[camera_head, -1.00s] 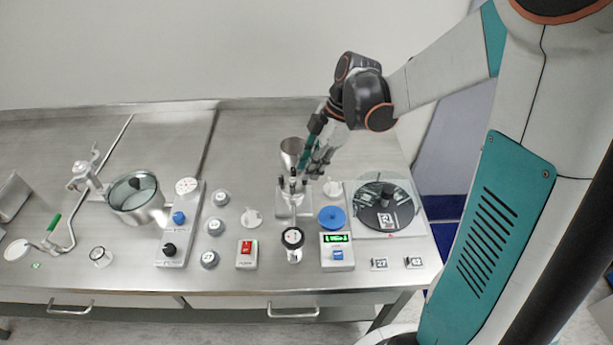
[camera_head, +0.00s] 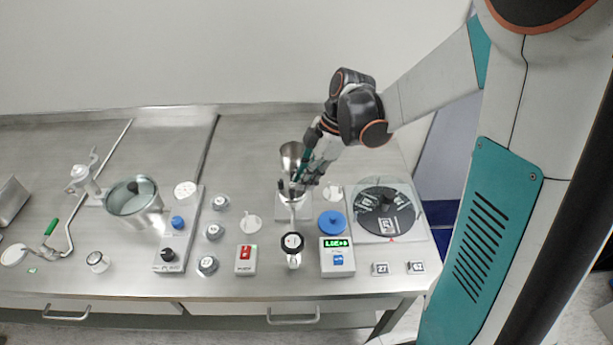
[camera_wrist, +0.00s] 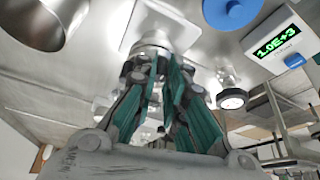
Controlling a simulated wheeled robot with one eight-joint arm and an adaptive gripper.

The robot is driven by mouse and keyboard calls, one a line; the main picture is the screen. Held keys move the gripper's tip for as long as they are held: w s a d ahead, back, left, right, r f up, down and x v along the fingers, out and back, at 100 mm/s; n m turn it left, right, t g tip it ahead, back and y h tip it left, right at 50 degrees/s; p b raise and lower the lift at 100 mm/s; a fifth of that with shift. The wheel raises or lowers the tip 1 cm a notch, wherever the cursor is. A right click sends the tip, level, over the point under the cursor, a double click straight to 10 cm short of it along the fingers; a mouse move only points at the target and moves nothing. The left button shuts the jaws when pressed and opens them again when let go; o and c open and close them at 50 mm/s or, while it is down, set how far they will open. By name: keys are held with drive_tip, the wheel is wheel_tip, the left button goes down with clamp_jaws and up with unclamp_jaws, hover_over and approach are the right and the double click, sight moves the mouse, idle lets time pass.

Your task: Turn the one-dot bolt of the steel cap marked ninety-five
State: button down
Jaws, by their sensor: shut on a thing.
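My gripper (camera_head: 298,188) is at the white stand (camera_head: 305,212) in the middle of the bench. In the wrist view its fingers (camera_wrist: 158,58) are shut on a small steel part (camera_wrist: 155,40) in front of a white plate. I cannot tell whether this part is a bolt or belongs to a cap. Small round steel-sided pieces stand left of centre, one at the back (camera_head: 220,202), one in the middle (camera_head: 214,231) and one in front (camera_head: 207,265). Their marks are too small to read, so I cannot pick out the ninety-five or one dot.
A steel cup (camera_head: 292,158) stands just behind my gripper. A round dial gauge (camera_head: 292,241) is in front, with a green-lit display box (camera_head: 337,256) and blue disc (camera_head: 332,223) to its right. A glass-covered black disc (camera_head: 387,212) lies further right. A pot (camera_head: 135,203) stands left.

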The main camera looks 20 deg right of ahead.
drive_tip(key=m, duration=0.2)
drive_tip(key=m+t, duration=0.1)
drive_tip(key=m, duration=0.1)
drive_tip(key=shift+s+m+t+h+p, duration=0.1)
drive_tip(key=shift+m+t+h+p, duration=0.2)
drive_tip(key=shift+a+m+t+h, duration=0.1)
drive_tip(key=shift+m+t+h, duration=0.45)
drive_tip(key=shift+m, duration=1.45)
drive_tip(key=c, duration=1.9)
unclamp_jaws()
drive_tip(key=shift+s, duration=0.1)
drive_tip(key=shift+v, duration=3.8)
